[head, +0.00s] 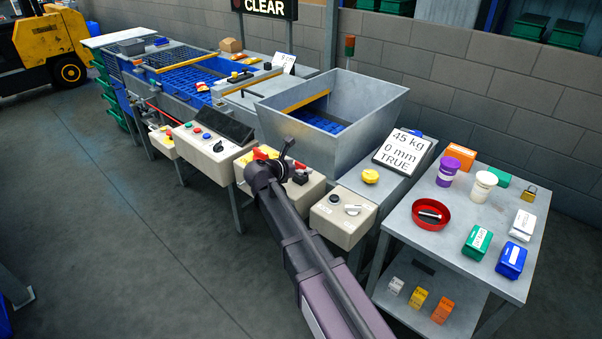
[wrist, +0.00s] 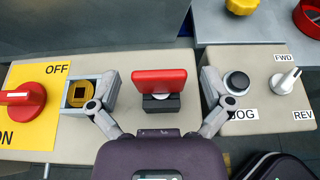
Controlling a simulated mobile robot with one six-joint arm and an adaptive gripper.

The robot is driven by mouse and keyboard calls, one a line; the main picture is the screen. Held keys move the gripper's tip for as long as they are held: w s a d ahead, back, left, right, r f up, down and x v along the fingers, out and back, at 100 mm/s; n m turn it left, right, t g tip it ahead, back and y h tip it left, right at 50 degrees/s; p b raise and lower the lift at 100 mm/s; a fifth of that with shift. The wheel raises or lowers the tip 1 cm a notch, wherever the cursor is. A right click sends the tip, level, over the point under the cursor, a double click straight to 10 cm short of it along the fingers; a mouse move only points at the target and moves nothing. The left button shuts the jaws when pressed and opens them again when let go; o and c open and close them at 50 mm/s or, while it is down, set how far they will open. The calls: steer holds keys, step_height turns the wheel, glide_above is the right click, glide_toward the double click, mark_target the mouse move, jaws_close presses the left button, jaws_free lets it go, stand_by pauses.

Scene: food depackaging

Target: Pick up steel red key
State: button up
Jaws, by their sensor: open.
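The red key (wrist: 160,82) stands upright in a dark slotted holder on a beige control box in the wrist view. It has a wide red head and a light grey part just below it. My gripper (wrist: 158,90) is open, with one grey finger on each side of the key. Both fingers appear apart from it.
A red rotary switch (wrist: 22,98) on a yellow OFF/ON plate sits left of the key. A square socket (wrist: 80,93) is by the left finger. A black JOG button (wrist: 237,83) is close to the right finger, with a FWD/REV lever (wrist: 287,80) beyond.

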steer(key=shift+w, duration=0.1)
stand_by(0.5)
steer(key=shift+d, duration=0.1)
steer(key=c, duration=1.2)
